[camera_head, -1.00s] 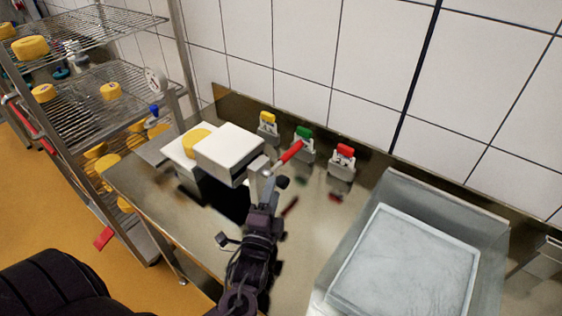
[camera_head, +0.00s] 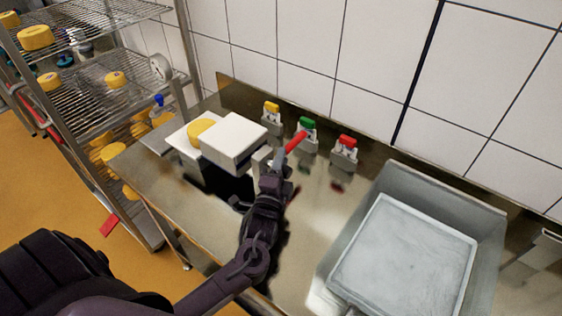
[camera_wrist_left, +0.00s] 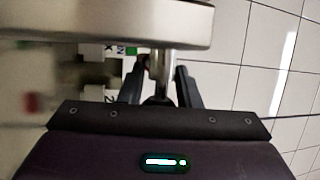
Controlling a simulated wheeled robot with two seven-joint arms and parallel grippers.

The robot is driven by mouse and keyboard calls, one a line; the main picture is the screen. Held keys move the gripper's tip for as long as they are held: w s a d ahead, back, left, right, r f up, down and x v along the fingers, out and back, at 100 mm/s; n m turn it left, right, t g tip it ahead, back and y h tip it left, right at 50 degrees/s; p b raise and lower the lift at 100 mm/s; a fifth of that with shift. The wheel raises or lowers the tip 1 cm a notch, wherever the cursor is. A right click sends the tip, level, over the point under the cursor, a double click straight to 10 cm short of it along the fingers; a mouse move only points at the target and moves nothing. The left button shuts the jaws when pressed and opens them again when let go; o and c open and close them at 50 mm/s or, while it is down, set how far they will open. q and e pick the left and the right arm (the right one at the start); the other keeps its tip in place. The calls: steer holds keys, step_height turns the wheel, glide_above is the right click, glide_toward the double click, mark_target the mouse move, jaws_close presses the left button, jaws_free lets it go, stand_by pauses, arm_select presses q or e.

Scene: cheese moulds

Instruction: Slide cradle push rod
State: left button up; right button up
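The slicing-like device has a white block (camera_head: 234,141) beside a white base (camera_head: 180,146) that carries a yellow cheese (camera_head: 200,130). A rod with a red grip (camera_head: 297,142) slants up to the right of the block. My left gripper (camera_head: 272,172) is at the near end of this rod, just right of the block. In the left wrist view a metal rod (camera_wrist_left: 162,62) stands between the two spread fingers of the left gripper (camera_wrist_left: 160,85); whether they touch it is unclear. A large pale round-edged body (camera_wrist_left: 110,22) fills the top there. My right gripper is not in view.
Three clip-like holders, yellow (camera_head: 271,107), green (camera_head: 307,122) and red (camera_head: 347,141), stand along the wall. A metal basin with a pale slab (camera_head: 405,262) lies at the right. A wire shelf (camera_head: 90,95) with cheeses stands left. The steel counter (camera_head: 285,245) is bare in the middle.

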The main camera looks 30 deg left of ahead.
arm_select(q)
jaws_close()
steer(key=s+d+p, duration=0.1)
steer(key=d, duration=0.7)
steer(key=o, duration=0.6)
jaws_free()
steer(key=shift+o, duration=0.2)
steer(key=b+v, duration=0.1)
steer(key=v, duration=0.7)
